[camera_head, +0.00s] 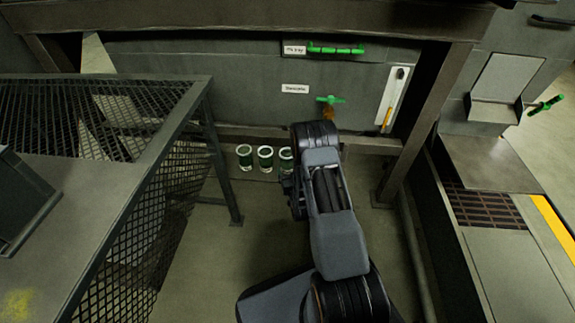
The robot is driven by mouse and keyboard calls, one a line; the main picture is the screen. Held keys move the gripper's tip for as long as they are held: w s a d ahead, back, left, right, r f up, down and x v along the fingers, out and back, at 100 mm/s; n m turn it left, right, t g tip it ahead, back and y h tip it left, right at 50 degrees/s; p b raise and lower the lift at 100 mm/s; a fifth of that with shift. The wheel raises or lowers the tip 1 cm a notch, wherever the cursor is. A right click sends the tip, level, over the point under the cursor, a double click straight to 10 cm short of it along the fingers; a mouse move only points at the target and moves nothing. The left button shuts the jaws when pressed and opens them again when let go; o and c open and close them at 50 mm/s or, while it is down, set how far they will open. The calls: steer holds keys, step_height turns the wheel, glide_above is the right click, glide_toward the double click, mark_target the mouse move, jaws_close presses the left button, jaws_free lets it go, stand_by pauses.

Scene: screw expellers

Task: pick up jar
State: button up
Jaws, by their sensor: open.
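Three small jars stand in a row on a low ledge at the foot of the grey machine front in the head view. The left jar (244,157) and the middle jar (265,159) show clearly, glassy with dark green bodies and pale bases. The right jar (286,158) is partly covered by my arm. My gripper (289,187) is open, a dark shape just below the right jar in the picture. Its fingertips are mostly hidden by my wrist, so I cannot tell its exact gap to the jar.
A mesh-sided metal frame (150,200) stands on the left, its leg near the jars. A green-handled tap (330,99) and a green handle bar (335,49) are on the machine front. A steel post (425,125) stands on the right. Bare floor lies below the jars.

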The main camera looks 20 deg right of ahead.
mark_target(289, 165)
steer(key=shift+w+d+r+b, duration=0.15)
steer(key=shift+w+b, duration=0.45)
steer(key=shift+w, duration=0.7)
steer(key=shift+w+d+f+b, duration=0.15)
steer(key=shift+w+b, duration=0.4)
steer(key=shift+w, duration=0.7)
steer(key=shift+r, duration=0.1)
steer(key=shift+c, duration=0.3)
steer(key=c, duration=0.9)
steer(key=shift+c, duration=0.4)
steer(key=shift+r, duration=0.1)
